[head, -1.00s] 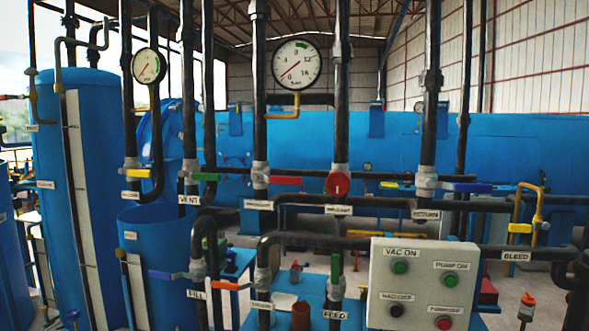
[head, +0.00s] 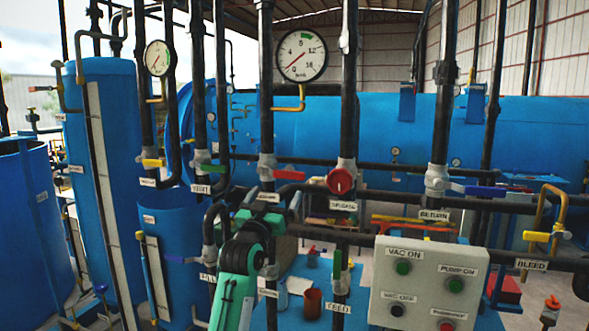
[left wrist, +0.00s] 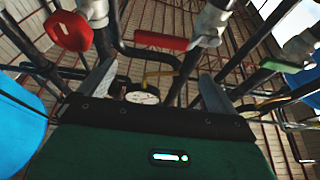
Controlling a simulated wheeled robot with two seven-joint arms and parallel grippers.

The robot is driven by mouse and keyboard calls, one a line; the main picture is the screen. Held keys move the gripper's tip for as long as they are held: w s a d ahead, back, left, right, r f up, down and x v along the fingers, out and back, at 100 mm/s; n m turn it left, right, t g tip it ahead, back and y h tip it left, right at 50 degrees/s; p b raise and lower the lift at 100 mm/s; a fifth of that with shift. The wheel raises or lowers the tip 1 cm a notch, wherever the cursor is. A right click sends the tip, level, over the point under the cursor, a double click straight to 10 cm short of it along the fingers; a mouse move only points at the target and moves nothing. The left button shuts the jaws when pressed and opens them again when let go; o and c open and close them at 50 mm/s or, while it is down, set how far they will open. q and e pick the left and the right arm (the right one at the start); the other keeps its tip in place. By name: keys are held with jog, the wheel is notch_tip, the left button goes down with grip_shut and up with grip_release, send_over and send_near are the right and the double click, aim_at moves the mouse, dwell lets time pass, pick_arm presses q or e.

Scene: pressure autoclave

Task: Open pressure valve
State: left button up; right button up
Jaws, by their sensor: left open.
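A red lever handle (head: 304,175) sits on a grey valve body on a vertical black pipe, above a label I cannot read surely. To its right is a round red knob valve (head: 340,181) with its own label. I cannot tell which one is the pressure valve. My left gripper (head: 267,207) is raised just below the red lever, open and empty. In the left wrist view, its two fingers (left wrist: 157,73) are spread, with the red lever (left wrist: 160,40) ahead of them and the red knob (left wrist: 70,30) upper left. Neither is between the fingers. My right gripper is not in view.
A large gauge (head: 300,55) hangs above the valves. Black pipes stand close on both sides of my left arm. A grey control box (head: 424,285) stands at lower right. A green lever (head: 213,168) and a blue lever (head: 484,191) flank the red ones.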

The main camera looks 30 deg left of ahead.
aim_at(287, 173)
pick_arm(q)
jog(key=p+x, duration=0.5)
jog(key=x, duration=0.7)
jog(key=shift+w+a, duration=0.1)
jog(key=shift+w+a+r, duration=0.1)
jog(key=shift+w, duration=0.5)
jog(key=c, duration=1)
jog(key=shift+a, duration=0.1)
jog(key=shift+c, duration=0.4)
